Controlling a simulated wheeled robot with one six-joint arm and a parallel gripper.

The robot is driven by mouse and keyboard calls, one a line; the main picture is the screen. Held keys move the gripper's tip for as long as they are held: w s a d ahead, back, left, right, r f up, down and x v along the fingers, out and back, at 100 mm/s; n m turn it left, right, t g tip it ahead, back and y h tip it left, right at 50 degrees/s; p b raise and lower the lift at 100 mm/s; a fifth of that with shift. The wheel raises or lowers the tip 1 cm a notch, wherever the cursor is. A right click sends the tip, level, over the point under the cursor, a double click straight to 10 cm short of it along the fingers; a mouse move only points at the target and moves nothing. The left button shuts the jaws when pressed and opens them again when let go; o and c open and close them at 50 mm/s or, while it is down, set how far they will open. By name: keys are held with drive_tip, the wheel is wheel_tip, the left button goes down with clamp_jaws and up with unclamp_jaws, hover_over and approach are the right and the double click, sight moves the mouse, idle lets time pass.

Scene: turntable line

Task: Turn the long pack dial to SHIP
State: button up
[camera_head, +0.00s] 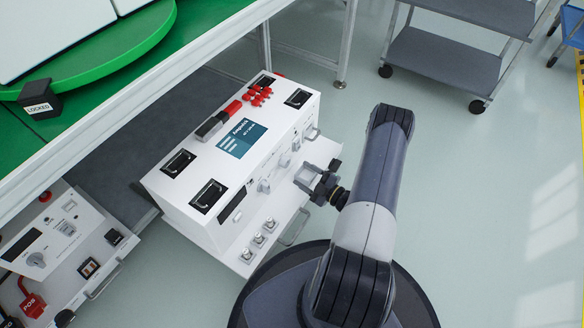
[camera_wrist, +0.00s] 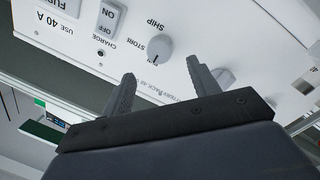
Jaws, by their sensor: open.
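A round grey dial (camera_wrist: 158,52) on the white front panel shows in the wrist view, with SHIP and STORE printed beside it and CHARGE farther left; the lettering appears upside down. A small dark mark is on the dial, but I cannot tell surely which label it points to. My gripper (camera_wrist: 160,78) is open, with one finger either side of the dial in the picture and a gap apparently left before it. In the head view my gripper (camera_head: 309,178) is at the front of the white battery unit (camera_head: 190,215); I cannot tell which knob there is this dial.
In the wrist view an ON/OFF switch (camera_wrist: 109,18) is left of the dial, and another grey knob (camera_wrist: 224,76) is by the right finger. In the head view, a shelf cart (camera_head: 450,65) stands at upper right. Open floor lies right of my arm.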

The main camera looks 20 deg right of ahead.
sight(287, 164)
drive_tip(key=b+x, duration=0.1)
drive_tip(key=x, duration=0.5)
drive_tip(key=shift+c, duration=0.6)
drive_tip(key=shift+s, duration=0.1)
drive_tip(key=c, duration=0.9)
drive_tip(key=shift+o, duration=0.2)
